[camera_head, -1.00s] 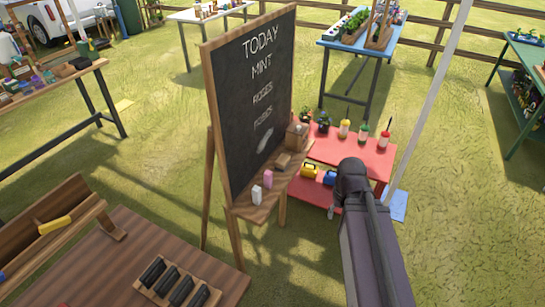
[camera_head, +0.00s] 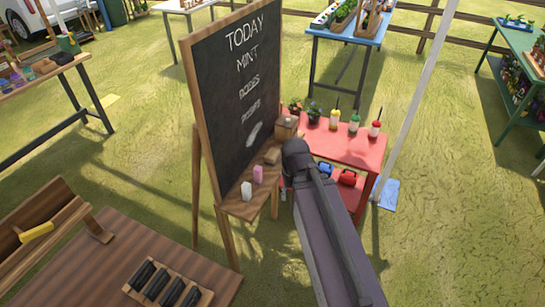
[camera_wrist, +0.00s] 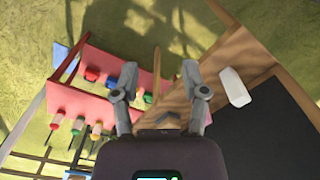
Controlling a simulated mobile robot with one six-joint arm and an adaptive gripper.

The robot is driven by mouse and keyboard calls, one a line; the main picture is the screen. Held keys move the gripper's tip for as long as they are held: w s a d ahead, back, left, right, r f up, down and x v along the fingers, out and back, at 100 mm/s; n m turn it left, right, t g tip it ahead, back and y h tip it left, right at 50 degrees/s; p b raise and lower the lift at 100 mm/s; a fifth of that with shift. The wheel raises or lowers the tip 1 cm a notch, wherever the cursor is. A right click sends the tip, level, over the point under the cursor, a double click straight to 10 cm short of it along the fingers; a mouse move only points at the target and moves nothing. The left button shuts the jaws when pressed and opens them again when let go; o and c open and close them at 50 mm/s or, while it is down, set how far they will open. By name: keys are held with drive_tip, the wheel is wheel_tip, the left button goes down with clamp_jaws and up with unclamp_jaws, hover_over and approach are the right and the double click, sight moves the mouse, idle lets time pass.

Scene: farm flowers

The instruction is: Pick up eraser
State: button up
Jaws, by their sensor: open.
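A chalkboard (camera_head: 238,85) stands on an easel with a wooden ledge (camera_head: 240,209). A small brown block, seemingly the eraser (camera_head: 272,156), lies on the ledge between a pink block (camera_head: 258,174) and a wooden box (camera_head: 287,126). A white block (camera_head: 246,190) stands nearer; it also shows in the wrist view (camera_wrist: 235,88). My gripper (camera_wrist: 160,73) is open over the ledge area, with its fingers spread and nothing visibly held. A brownish shape between the finger bases cannot be clearly identified.
A red table (camera_head: 350,148) with bottles and potted plants stands close behind the ledge. A pale pole (camera_head: 415,90) rises to its right. A brown table (camera_head: 110,262) is at the front left. Grass at the right is free.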

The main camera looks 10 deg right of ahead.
sight(272, 153)
drive_tip(key=o, duration=0.6)
drive_tip(key=shift+w+a, duration=0.1)
drive_tip(key=shift+w, duration=0.05)
drive_tip(key=w+r+m+p, duration=0.2)
drive_tip(key=w+m, duration=0.5)
drive_tip(key=w, duration=2.2)
drive_tip(key=shift+w+a+r+p, duration=0.15)
drive_tip(key=shift+a+r+p, duration=0.05)
drive_tip(key=shift+r+p, duration=0.2)
drive_tip(key=shift+f, duration=0.15)
wheel_tip(272, 153, down, 7)
drive_tip(key=b, duration=0.7)
drive_tip(key=shift+f+b, duration=0.15)
drive_tip(key=shift+b, duration=0.15)
drive_tip(key=shift+f+b, duration=0.55)
drive_tip(key=shift+s+a+f+b, duration=0.1)
drive_tip(key=shift+s+f+b, duration=0.05)
drive_tip(key=shift+f+b, duration=1.15)
drive_tip(key=shift+s+f+b, duration=0.1)
drive_tip(key=shift+f+b, duration=1.2)
